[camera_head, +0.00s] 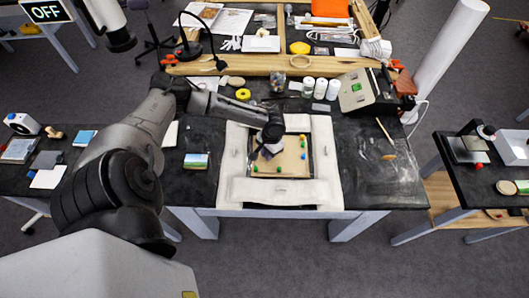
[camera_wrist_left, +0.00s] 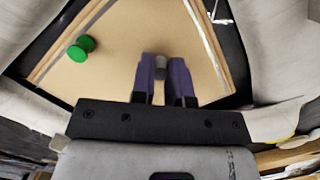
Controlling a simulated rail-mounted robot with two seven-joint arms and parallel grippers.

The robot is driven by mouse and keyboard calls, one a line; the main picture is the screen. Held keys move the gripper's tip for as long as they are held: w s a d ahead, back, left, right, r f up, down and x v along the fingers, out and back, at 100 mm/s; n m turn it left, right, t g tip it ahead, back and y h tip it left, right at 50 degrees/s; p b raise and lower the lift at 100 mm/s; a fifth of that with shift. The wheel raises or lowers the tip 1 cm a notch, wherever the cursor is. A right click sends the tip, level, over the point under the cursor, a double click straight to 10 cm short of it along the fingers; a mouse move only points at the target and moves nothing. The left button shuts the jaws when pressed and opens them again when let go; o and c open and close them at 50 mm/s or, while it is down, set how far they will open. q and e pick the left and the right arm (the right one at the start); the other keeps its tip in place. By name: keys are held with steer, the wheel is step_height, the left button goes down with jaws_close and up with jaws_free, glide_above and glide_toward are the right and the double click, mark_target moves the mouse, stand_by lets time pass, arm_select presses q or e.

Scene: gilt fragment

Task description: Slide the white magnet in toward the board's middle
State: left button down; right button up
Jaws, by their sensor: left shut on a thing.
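The tan board (camera_head: 290,165) lies in a frame at the middle of the dark table; it fills much of the left wrist view (camera_wrist_left: 115,70). My left gripper (camera_head: 268,152) reaches down over the board's left half. In the left wrist view its two fingers (camera_wrist_left: 160,72) are shut on a small greyish piece (camera_wrist_left: 160,68), which looks like the white magnet in shadow; the fingers hide most of it. A green magnet (camera_wrist_left: 80,48) stands apart from the fingers near the board's edge. Several other coloured magnets sit along the board's right and front edges. My right gripper is not in view.
White padding (camera_head: 285,192) surrounds the board. White jars (camera_head: 320,89), a yellow ring (camera_head: 243,94) and a grey-green device (camera_head: 356,92) stand behind it. A small picture block (camera_head: 196,160) lies to the left. The table right of the padding is mostly clear.

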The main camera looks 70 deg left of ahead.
arm_select(q)
steer(key=shift+w+d, duration=0.2)
steer(key=shift+w, duration=0.35)
steer(key=shift+w+d, duration=0.2)
steer(key=shift+w, duration=0.35)
steer(key=c, duration=1)
jaws_free()
steer(key=shift+c, duration=0.2)
step_height(320, 180, up, 14)
steer(key=w+p, duration=0.1)
steer(key=w, duration=0.1)
steer(key=shift+a+f, duration=0.15)
steer(key=shift+a, duration=0.2)
